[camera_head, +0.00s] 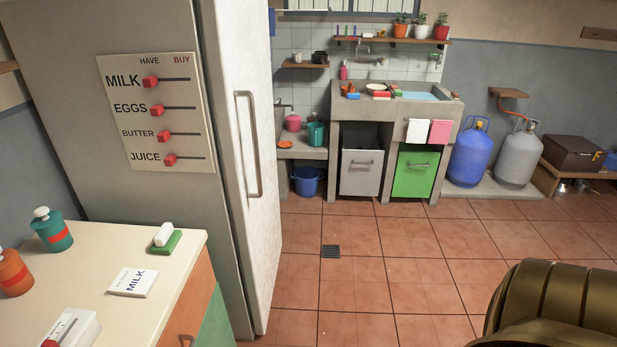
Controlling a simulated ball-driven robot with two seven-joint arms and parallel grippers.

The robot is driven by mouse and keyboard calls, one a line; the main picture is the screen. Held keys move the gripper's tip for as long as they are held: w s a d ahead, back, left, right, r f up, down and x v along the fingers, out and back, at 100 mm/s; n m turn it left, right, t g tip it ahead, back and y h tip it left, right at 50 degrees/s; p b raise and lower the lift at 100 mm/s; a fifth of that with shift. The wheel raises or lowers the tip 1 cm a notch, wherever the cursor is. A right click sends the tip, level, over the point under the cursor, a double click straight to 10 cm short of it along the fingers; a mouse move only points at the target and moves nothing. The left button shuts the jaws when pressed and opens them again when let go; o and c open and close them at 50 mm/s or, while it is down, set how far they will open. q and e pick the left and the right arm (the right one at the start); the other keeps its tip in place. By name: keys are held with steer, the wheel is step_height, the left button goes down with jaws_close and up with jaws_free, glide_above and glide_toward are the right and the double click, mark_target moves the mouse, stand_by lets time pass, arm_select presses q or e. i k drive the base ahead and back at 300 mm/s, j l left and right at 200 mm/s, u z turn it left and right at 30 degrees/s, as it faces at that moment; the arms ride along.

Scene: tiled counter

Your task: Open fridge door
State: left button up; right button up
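The fridge (165,230) stands at the left, tall and grey, with its side panel facing me. Its white door (262,230) is on the right side of the body and appears closed, though its far edge is hard to judge. A long vertical metal handle (255,145) is fixed on the door. Nothing touches the handle. A gold-brown ribbed part of my own body fills the lower right corner. Neither gripper shows in the head view.
A counter (190,260) with bottles, a soap dish and a milk note is at the lower left, beside the fridge. The tiled floor (370,290) in front of the door is clear. A sink unit (340,130), blue bucket (307,181) and gas cylinders (470,155) stand at the back.

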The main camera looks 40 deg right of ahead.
mark_target(234, 33)
steer(key=z, duration=1.1)
